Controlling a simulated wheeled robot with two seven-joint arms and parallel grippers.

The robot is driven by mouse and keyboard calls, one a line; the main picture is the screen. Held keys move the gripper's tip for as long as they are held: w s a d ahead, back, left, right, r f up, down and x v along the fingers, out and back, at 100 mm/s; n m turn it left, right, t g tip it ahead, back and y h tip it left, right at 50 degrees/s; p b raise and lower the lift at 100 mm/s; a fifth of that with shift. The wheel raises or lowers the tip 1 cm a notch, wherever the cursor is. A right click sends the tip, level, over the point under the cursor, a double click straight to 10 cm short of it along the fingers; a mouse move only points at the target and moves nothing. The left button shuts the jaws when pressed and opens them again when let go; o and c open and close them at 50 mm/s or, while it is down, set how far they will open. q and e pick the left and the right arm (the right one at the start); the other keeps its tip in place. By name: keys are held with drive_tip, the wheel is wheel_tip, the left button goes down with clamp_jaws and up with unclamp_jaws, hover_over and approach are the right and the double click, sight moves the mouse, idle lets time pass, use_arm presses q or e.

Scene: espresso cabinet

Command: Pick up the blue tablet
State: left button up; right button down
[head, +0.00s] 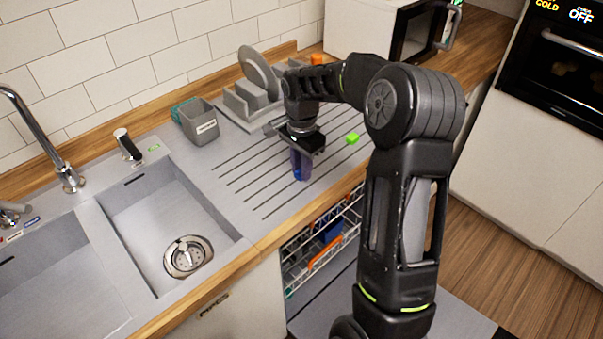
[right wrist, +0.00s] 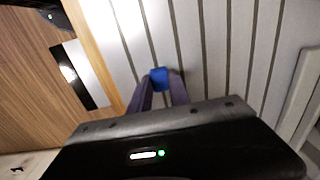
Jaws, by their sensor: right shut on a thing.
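The blue tablet (right wrist: 159,78) shows at the tips of my right gripper's fingers in the right wrist view. My right gripper (head: 301,174) points down over the grooved drainboard in the head view, and its purple-blue fingers are shut on the tablet. In the head view the tablet is a small blue patch (head: 298,174) between the fingertips, mostly hidden by them. It is at or just above the drainboard surface; I cannot tell whether it touches. My left gripper is not in view.
A bright green block (head: 352,138) lies on the drainboard (head: 262,190) right of my gripper. A grey dish rack (head: 243,103) and a grey holder (head: 199,122) stand behind. The sink (head: 165,215) is at left. An open dishwasher rack (head: 322,243) sits below the counter edge.

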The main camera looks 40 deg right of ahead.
drive_tip(key=shift+r, duration=0.1)
wheel_tip(320, 180, up, 10)
drive_tip(key=b, duration=0.1)
idle(0.6)
idle(0.6)
